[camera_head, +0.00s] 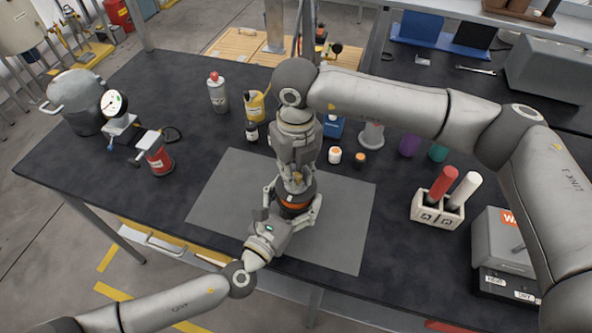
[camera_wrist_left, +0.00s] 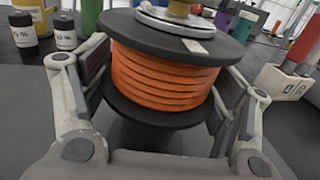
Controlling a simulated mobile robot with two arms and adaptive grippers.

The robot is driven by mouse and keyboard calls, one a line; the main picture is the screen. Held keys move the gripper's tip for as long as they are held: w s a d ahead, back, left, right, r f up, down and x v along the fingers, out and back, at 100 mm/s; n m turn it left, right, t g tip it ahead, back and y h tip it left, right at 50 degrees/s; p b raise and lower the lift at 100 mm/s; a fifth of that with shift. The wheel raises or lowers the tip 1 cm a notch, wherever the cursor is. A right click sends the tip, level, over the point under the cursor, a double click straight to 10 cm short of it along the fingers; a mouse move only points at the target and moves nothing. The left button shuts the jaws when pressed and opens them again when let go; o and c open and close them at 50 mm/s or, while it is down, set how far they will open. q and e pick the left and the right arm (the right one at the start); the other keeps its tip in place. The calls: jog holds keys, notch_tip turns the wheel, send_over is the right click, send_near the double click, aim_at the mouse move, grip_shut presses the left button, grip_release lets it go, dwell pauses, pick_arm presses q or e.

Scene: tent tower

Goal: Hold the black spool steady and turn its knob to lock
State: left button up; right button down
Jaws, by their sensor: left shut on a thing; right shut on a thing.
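The black spool (camera_head: 294,198) with orange winding stands upright over the grey mat. In the left wrist view the spool (camera_wrist_left: 165,80) fills the middle, with its black flanges above and below the orange coils. My left gripper (camera_head: 291,207) reaches it from the front, its fingers shut on both sides of the spool. A brass-coloured knob (camera_wrist_left: 180,8) sits on a silver disc on top of the spool. My right gripper (camera_head: 298,178) comes down from above and is shut on the knob. Its fingers largely hide the knob in the head view.
The grey mat (camera_head: 230,205) lies on a black table (camera_head: 110,180). A white holder (camera_head: 425,215) with red and white tubes stands to the right. A red canister (camera_head: 159,160) and a gauge (camera_head: 114,104) stand at left. Bottles and small jars stand behind my grippers.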

aim_at(296, 176)
pick_arm(q)
jog(key=shift+d, duration=0.1)
pick_arm(e)
jog(key=c, duration=1.3)
grip_release()
notch_tip(296, 176, up, 12)
pick_arm(q)
jog(key=o, duration=1.5)
